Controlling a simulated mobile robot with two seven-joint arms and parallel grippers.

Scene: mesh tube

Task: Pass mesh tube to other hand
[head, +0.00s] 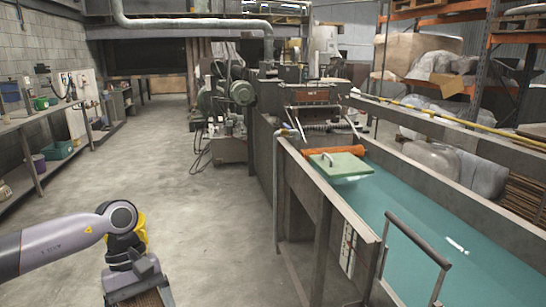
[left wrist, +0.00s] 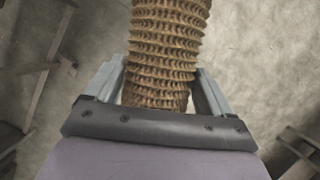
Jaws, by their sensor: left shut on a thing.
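The mesh tube (left wrist: 168,45) is brown and ribbed with rows of raised ridges. In the left wrist view it runs from the top edge down between the two grey fingers of my left gripper (left wrist: 160,92), which is shut on it. The tube's far end is cut off by the top of that view. In the head view my left gripper (head: 136,280) points down at the bottom edge, and only a short brown piece of the mesh tube (head: 152,298) shows below it. My right gripper is in neither view.
A long metal trough with a teal bed (head: 400,205) runs along the right, with a green lidded block (head: 340,164) and an orange roller (head: 335,152) on it. Shelves (head: 40,120) line the left wall. The concrete floor (head: 205,220) between is clear.

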